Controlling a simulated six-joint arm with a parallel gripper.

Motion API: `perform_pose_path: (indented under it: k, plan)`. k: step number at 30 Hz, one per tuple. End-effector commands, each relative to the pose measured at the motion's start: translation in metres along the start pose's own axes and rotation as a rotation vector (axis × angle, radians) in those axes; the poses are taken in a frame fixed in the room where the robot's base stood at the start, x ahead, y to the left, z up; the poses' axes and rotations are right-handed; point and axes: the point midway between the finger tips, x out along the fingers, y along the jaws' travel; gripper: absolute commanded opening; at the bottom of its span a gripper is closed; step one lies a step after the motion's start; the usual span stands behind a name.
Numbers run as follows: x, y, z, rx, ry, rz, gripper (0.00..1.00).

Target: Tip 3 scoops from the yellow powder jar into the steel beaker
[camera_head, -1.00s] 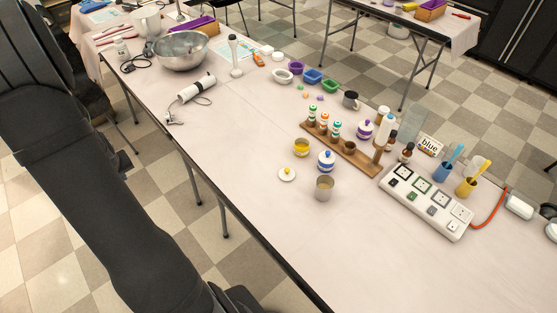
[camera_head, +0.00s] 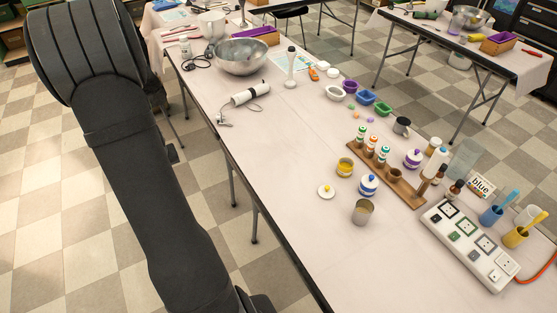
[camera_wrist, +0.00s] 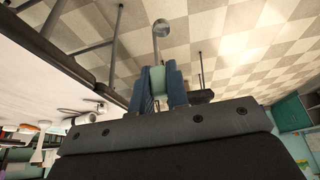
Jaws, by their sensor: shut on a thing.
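The yellow powder jar (camera_head: 345,167) stands open on the table, its rim yellow. A white lid with a yellow knob (camera_head: 326,190) lies beside it. The steel beaker (camera_head: 363,211) stands upright nearer the front edge; its contents are too small to tell. My gripper (camera_wrist: 160,88) is shut on the teal handle of a scoop (camera_wrist: 161,28) in the wrist view. The metal bowl points away from the fingers, with floor tiles behind it; whether it holds powder I cannot tell. My gripper is out of the head view, away from jar and beaker.
Lidded blue (camera_head: 369,186) and purple (camera_head: 413,160) jars stand close by. A wooden rack (camera_head: 404,186) with several bottles and a white socket strip (camera_head: 468,245) lie to the right. A steel bowl (camera_head: 242,60) is at the back. The table's front middle is clear.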

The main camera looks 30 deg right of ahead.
Motion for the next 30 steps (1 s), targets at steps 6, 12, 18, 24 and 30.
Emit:
perform_pose_path:
  k: [6, 12, 18, 24, 30]
  plan:
    - [0.000, 0.007, -0.002, 0.012, 0.000, 0.005, 0.02]
    - [-0.001, 0.060, -0.010, 0.100, 0.000, 0.043, 0.02]
    - [-0.007, 0.150, -0.014, 0.243, 0.002, 0.104, 0.02]
    - [-0.020, 0.241, -0.004, 0.385, 0.000, 0.165, 0.02]
    - [-0.039, 0.330, 0.021, 0.528, -0.001, 0.226, 0.02]
